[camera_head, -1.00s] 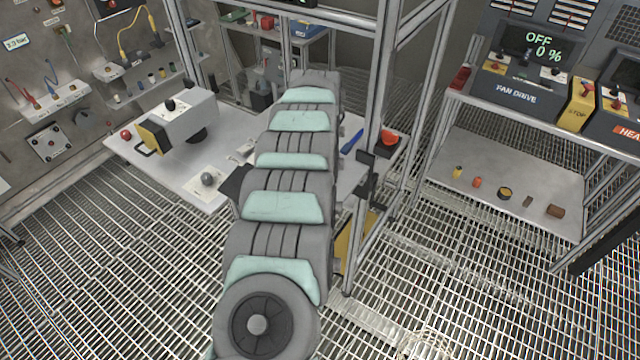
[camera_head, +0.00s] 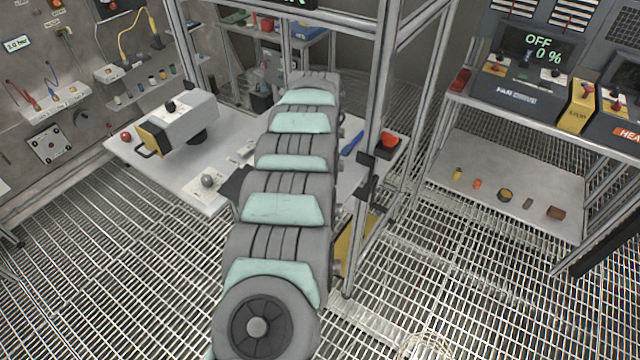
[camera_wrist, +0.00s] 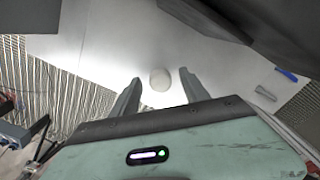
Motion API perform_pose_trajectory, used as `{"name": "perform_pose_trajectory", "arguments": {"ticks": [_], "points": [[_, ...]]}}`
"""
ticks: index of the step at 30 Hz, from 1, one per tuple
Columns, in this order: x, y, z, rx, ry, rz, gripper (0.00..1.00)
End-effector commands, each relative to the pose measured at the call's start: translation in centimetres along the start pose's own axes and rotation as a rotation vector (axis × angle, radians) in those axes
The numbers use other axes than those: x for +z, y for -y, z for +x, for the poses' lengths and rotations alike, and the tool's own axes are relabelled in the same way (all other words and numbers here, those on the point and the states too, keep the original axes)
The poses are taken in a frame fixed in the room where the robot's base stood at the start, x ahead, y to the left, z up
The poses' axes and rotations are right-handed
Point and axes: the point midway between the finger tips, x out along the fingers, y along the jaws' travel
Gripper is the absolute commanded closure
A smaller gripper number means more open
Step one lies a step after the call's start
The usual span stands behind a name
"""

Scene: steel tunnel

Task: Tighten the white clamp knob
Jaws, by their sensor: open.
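In the wrist view, a pale round knob (camera_wrist: 160,79) shows between and slightly beyond my gripper's fingertips (camera_wrist: 160,75). The fingers are apart, one on each side of the knob in the picture, with a visible gap to it. I cannot tell how high they are above it. In the head view, a rounded grey-white knob (camera_head: 207,180) sits on a pale plate on the white table (camera_head: 190,165), left of my arm. My arm hides most of the gripper there. I cannot tell for sure that both views show the same knob.
A white box with a yellow-and-black front (camera_head: 180,121) stands on the table's left. A blue tool (camera_head: 352,142) lies right of my arm, near a red button (camera_head: 389,139). A metal frame post (camera_head: 372,150) stands close by. A shelf (camera_head: 510,185) with small parts is right.

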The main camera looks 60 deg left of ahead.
Motion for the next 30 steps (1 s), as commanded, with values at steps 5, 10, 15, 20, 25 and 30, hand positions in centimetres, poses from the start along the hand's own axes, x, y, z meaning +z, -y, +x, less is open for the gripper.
{"name": "perform_pose_trajectory", "arguments": {"ticks": [5,10,15,20,25,30], "points": [[0.0,0.0,-0.2,-0.001,0.000,0.000,0.47],[-0.1,0.2,-2.3,-0.006,-0.002,0.001,0.47],[-0.1,0.1,-5.8,-0.005,-0.002,0.001,0.47],[-0.1,0.2,-8.8,-0.008,-0.001,0.000,0.47],[0.0,0.1,-10.3,-0.001,0.000,0.000,0.47],[0.0,0.1,-10.9,-0.002,0.000,0.000,0.47]]}}
